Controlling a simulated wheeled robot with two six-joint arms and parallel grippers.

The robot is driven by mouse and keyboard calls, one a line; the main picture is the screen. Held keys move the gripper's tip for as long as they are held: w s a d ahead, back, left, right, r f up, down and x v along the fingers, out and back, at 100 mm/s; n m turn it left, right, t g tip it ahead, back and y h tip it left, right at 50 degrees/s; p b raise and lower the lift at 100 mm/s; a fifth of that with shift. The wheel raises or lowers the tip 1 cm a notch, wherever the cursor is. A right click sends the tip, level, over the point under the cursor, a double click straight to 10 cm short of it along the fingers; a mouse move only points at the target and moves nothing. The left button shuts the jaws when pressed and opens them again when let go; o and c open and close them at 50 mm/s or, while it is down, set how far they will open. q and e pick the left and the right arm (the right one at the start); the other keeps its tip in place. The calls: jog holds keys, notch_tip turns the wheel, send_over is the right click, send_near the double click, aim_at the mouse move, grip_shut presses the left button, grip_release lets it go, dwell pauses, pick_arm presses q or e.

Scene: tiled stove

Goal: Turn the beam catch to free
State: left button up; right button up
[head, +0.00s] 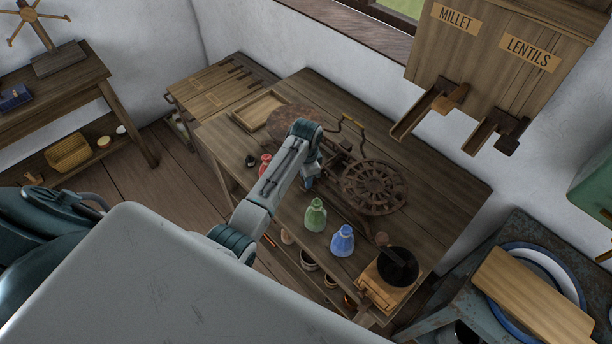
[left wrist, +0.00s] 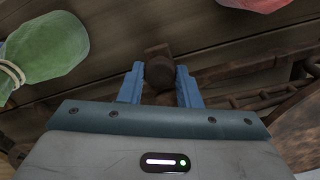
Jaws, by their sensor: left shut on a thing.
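A rusty brown balance-like device stands on the wooden table, with an openwork round pan (head: 375,186) at its right and a flat round plate (head: 292,118) behind my arm. My left gripper (head: 308,181) reaches down at the device's front, and my arm hides much of its middle. In the left wrist view my left gripper's blue fingers (left wrist: 160,88) are shut on a dark brown block-shaped knob, apparently the beam catch (left wrist: 159,66). A rusty bar runs to the right behind it. The catch's turned position cannot be told. My right gripper is not in view.
A red bottle (head: 265,164) is left of my arm. The table's back right (head: 440,190) is clear.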

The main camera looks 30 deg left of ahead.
pick_arm(q)
jog(key=o, duration=1)
jog(key=shift+r, duration=0.1)
jog(key=shift+c, duration=0.2)
jog(key=shift+w+r, duration=0.1)
jog(key=shift+r, duration=0.4)
notch_tip(320, 180, up, 10)
jog(key=b, duration=0.3)
jog(key=shift+f, duration=0.1)
